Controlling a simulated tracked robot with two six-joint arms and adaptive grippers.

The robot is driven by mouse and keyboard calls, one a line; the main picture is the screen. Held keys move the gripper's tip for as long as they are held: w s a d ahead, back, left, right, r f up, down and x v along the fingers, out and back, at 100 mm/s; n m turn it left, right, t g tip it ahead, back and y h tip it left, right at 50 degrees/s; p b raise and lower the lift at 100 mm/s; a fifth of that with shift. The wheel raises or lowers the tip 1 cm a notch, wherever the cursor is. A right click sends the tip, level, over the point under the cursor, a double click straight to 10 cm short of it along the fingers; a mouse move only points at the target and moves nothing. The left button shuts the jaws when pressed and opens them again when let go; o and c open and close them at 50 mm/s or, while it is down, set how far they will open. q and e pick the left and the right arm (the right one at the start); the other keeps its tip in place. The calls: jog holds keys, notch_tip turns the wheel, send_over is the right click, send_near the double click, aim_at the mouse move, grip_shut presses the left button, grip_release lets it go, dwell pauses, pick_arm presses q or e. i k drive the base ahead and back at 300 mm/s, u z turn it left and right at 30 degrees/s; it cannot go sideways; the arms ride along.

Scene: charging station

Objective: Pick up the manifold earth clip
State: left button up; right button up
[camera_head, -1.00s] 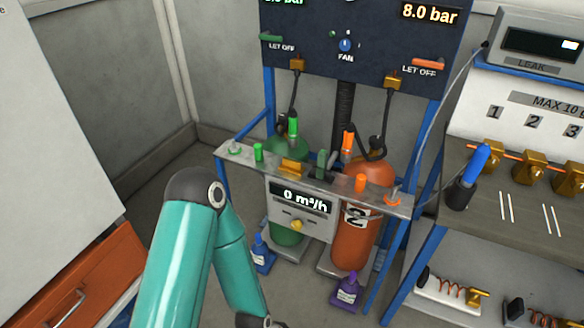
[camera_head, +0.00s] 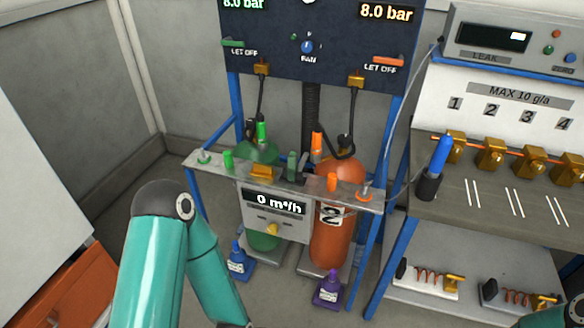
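I cannot tell for sure which thing is the manifold earth clip. A small grey-green upright piece (camera_head: 292,163), possibly a clip, stands on the metal shelf (camera_head: 347,196) of the gas stand, beside a dark piece (camera_head: 303,174). A brass block (camera_head: 264,172) sits left of them. Green and orange caps and hooks stand toward the shelf's ends. My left arm reaches in at the lower left, in front of the stand, with its gripper below the picture. Only a bit of my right arm shows at the lower right corner; its gripper is out of view.
A green cylinder (camera_head: 262,241) and an orange cylinder (camera_head: 331,240) stand under the shelf. A bench (camera_head: 450,195) with brass valves is at right, an orange drawer unit (camera_head: 62,293) at lower left.

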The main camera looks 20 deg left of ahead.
aim_at(292, 170)
jog(key=k, duration=1.25)
jog(key=u, duration=0.5)
jog(key=i, duration=2.15)
jog(key=z, duration=0.9)
jog(key=k, duration=0.9)
jog(key=z, duration=0.1)
jog(key=i, duration=0.55)
jog(key=z, duration=0.05)
